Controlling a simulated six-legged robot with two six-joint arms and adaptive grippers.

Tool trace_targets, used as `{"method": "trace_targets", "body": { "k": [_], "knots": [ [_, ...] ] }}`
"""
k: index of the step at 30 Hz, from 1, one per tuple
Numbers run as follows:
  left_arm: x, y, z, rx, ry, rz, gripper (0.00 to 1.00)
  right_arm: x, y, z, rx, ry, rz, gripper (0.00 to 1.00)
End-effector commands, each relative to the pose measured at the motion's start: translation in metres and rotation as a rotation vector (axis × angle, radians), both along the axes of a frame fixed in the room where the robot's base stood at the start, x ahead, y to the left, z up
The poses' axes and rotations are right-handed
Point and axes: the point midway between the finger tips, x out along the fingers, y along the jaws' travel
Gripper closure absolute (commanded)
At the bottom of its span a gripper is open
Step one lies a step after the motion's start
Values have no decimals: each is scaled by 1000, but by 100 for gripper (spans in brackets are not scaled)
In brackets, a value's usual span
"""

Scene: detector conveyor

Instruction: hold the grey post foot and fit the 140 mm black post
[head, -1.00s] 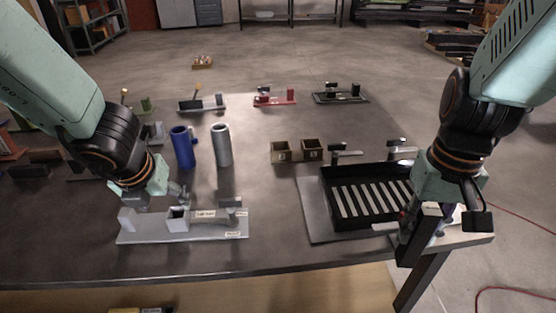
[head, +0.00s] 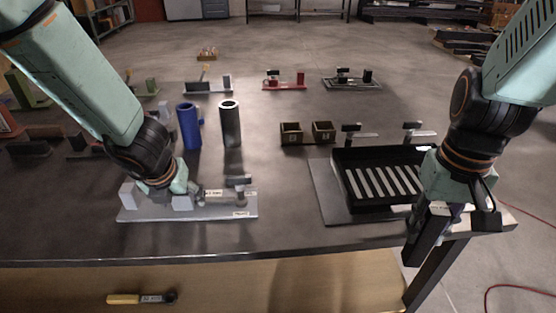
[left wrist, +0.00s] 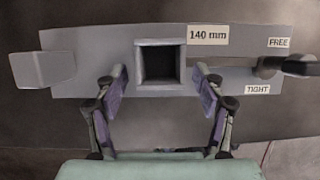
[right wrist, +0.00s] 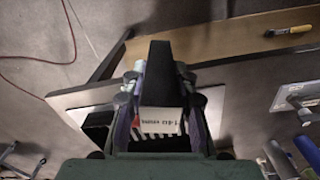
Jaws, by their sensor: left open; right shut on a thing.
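The grey post foot (head: 140,214) is a flat plate on the table at front left, with a hollow square socket (left wrist: 160,88) marked 140 mm. A lever clamp (left wrist: 285,66) sits at its right between FREE and TIGHT labels. My left gripper (head: 188,197) is open; in the left wrist view its fingers (left wrist: 157,84) stand either side of the socket, with gaps visible. My right gripper (head: 425,207) is shut on the black post (head: 421,245) near the table's right front corner. The post also shows in the right wrist view (right wrist: 162,75), with a white label.
A black slatted tray (head: 345,185) on a grey plate lies left of my right gripper. Blue (head: 188,128) and grey (head: 230,125) cylinders stand behind the foot. Two small open boxes (head: 291,134) stand further right. Bare table lies between the foot and the tray.

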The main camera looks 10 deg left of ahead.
Motion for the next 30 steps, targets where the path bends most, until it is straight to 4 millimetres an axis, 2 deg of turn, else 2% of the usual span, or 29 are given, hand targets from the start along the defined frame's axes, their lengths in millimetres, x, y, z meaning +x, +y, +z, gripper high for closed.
{"method": "trace_targets", "body": {
  "k": [7,30],
  "knots": [
    [0,0,0,0,0,0,32,0,0,1,0,-1,0,100],
    [0,0,0,1,1,0,97,0,0,1,0,-1,0,100]
  ]
}}
